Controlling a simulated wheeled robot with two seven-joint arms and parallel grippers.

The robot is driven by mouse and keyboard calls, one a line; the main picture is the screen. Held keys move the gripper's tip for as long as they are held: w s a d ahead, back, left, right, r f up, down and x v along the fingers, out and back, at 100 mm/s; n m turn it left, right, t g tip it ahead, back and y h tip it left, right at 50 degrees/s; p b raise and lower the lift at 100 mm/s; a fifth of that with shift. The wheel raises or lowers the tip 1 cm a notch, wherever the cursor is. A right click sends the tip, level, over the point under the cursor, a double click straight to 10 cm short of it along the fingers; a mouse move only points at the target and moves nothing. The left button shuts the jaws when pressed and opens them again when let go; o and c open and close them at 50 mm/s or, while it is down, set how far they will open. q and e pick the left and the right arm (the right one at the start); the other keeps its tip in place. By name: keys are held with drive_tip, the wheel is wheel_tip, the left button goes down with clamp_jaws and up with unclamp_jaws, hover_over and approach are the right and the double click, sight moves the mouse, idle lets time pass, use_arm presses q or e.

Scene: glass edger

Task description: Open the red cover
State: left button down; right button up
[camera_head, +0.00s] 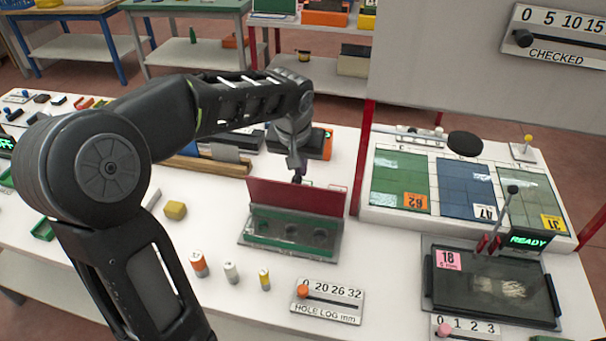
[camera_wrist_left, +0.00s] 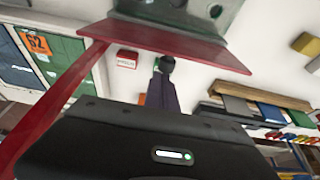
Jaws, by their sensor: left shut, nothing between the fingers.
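The red cover (camera_head: 296,196) stands raised along the back of a grey base (camera_head: 252,241) with a green strip and dark round holes. The holes are exposed in front of it. My left gripper (camera_head: 298,177) is behind the cover's upper edge, fingers shut and pointing down. In the left wrist view the red cover (camera_wrist_left: 190,45) lies just beyond the shut left fingertips (camera_wrist_left: 167,66). I cannot tell whether the fingertips touch it. My right gripper is in neither view.
A HOLE LOG slider panel (camera_head: 330,301) and several small bottles (camera_head: 231,272) stand in front of the base. A yellow block (camera_head: 175,210) lies to the left. A red post (camera_head: 362,150) and coloured panels (camera_head: 400,182) stand to the right.

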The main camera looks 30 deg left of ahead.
use_arm(q)
drive_tip(key=shift+s+r, duration=0.2)
drive_tip(key=shift+s, duration=0.1)
drive_tip(key=shift+w+b+v, duration=0.15)
drive_tip(key=shift+b+v, duration=0.05)
drive_tip(key=shift+v, duration=1.6)
drive_tip(key=shift+w+b+v, duration=0.1)
drive_tip(key=shift+b+v, duration=0.05)
drive_tip(key=shift+v, duration=1.65)
drive_tip(key=c, duration=2.1)
unclamp_jaws()
drive_tip(key=shift+r, duration=0.1)
drive_tip(key=shift+c, duration=0.2)
